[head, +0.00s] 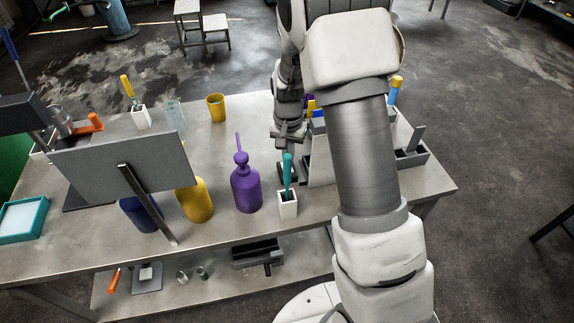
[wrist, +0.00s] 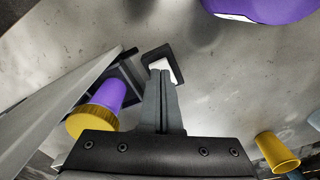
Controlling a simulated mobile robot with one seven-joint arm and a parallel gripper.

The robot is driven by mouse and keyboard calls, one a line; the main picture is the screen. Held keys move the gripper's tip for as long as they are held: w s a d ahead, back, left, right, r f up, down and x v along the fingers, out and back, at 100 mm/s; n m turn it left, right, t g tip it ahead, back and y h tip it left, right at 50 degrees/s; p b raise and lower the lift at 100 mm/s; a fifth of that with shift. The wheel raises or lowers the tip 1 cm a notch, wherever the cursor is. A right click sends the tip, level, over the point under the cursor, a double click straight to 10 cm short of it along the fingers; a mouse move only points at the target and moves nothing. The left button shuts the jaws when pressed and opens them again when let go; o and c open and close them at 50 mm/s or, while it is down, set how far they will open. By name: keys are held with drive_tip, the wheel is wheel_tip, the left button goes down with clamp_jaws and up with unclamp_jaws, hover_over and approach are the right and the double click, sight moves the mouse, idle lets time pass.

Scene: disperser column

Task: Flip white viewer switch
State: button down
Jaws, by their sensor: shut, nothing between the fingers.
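The switch (wrist: 160,64), a white rocker in a dark square frame, lies on the tabletop in the upper middle of the wrist view. My gripper (wrist: 162,80) is shut and empty, its fingertips together at the near side of the white rocker and overlapping it in the picture. I cannot tell whether they touch it. In the head view my gripper (head: 288,146) points down over the table behind the white holder with the teal-handled tool. The white rocker cannot be made out there.
A purple pump bottle (head: 246,188) and a white holder (head: 288,205) stand in front of my gripper. In the wrist view, a slanted grey panel (wrist: 50,95) and a purple container with a yellow end (wrist: 108,94) are close on the left. A yellow cup (head: 216,107) stands behind.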

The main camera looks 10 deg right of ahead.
drive_tip(key=shift+f+b, duration=0.65)
drive_tip(key=shift+f, duration=0.3)
idle(0.6)
drive_tip(key=shift+r, duration=0.1)
drive_tip(key=shift+r+p, duration=2.5)
drive_tip(key=shift+r, duration=0.95)
